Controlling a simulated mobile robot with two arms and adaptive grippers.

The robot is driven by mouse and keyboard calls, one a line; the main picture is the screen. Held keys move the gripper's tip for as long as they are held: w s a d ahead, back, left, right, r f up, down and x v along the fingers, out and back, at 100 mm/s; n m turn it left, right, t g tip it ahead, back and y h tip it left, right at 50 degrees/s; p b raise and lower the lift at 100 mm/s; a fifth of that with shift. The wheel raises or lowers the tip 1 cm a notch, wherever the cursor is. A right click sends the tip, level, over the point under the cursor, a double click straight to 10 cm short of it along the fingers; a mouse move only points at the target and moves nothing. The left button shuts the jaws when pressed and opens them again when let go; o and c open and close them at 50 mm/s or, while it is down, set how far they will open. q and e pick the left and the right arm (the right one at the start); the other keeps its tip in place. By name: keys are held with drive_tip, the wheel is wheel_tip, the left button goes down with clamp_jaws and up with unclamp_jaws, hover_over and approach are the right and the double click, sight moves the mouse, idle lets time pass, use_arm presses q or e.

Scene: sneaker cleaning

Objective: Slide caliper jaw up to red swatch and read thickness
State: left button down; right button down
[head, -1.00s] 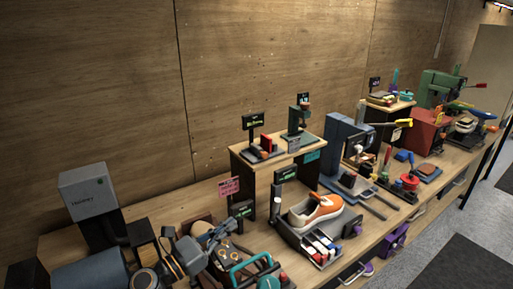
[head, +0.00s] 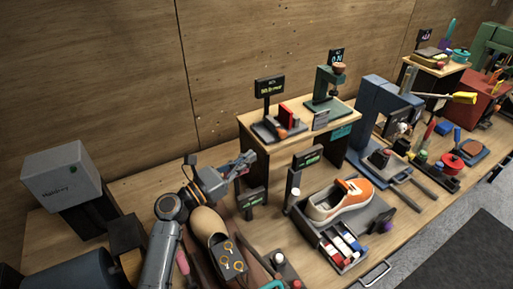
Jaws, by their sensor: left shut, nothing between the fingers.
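A red swatch (head: 287,113) stands upright on a small dark fixture (head: 268,133) at the left end of the wooden riser. An orange-brown knob or jaw part (head: 281,131) sits in front of the swatch; I cannot tell if they touch. Behind the fixture is a small dark display (head: 270,88) on a post, with green text too small to read. My left gripper (head: 246,163) is shut and empty, in front of and below the riser's left end, apart from the fixture. My right gripper is not in view.
A second green device (head: 328,85) with its own display stands on the riser (head: 312,118). An orange-and-white sneaker (head: 345,201) lies in front of the riser. Dark sign displays (head: 307,157) stand near my left gripper. A grey box (head: 65,180) stands at left.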

sight(280, 137)
use_arm(q)
drive_tip(key=b+x, duration=0.1)
drive_tip(key=x, duration=0.7)
drive_tip(key=shift+d+b, duration=0.2)
drive_tip(key=shift+b, duration=0.15)
drive_tip(key=shift+w+d, duration=0.15)
drive_tip(key=shift+d, duration=0.05)
drive_tip(key=shift+r, duration=0.1)
